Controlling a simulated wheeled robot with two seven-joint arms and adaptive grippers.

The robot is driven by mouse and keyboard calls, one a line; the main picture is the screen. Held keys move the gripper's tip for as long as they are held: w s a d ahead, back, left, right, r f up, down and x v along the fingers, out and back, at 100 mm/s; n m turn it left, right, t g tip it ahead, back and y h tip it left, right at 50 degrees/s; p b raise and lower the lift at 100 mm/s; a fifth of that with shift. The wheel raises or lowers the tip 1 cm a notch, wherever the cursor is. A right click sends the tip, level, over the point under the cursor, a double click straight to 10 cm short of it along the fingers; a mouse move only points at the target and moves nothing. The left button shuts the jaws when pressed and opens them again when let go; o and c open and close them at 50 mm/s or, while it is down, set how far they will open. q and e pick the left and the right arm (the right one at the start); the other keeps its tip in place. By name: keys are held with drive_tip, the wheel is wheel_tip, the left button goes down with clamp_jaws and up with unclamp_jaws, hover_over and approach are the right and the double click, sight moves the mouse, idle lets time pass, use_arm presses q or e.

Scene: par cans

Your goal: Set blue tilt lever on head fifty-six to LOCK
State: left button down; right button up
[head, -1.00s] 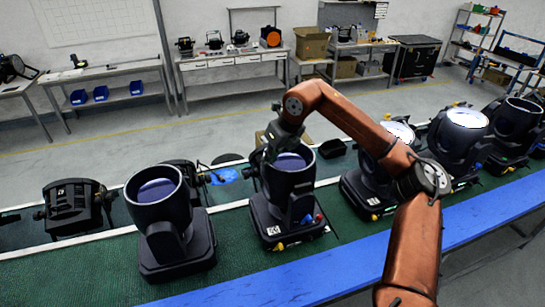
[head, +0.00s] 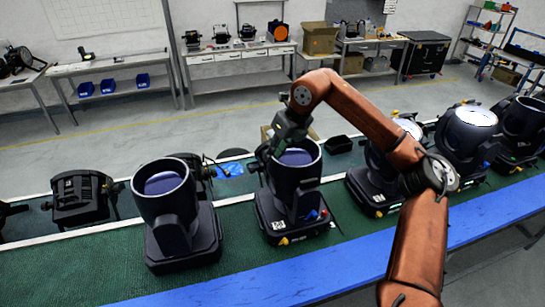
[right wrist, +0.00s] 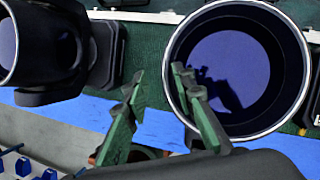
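A row of black moving-head lamps stands on the green belt. Number labels are too small to read, so I cannot tell which is head fifty-six. My right gripper (head: 272,150) is at the rear left rim of the middle lamp (head: 295,180). This lamp has a small blue part (head: 311,215) and a red part (head: 324,212) low on its right side, and a yellow part (head: 284,240) on its base front. In the right wrist view, the green fingers (right wrist: 158,75) are apart with nothing between them, beside a round lamp barrel (right wrist: 290,100). My left gripper is out of view.
Another lamp (head: 163,190) stands to the left, and lit lamps (head: 466,130) stand to the right. A blue strip (head: 350,262) runs along the belt's near edge.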

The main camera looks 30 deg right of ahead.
drive_tip(key=v, duration=0.9)
drive_tip(key=shift+s+r, duration=0.2)
drive_tip(key=shift+r, duration=0.15)
drive_tip(key=shift+d, duration=0.1)
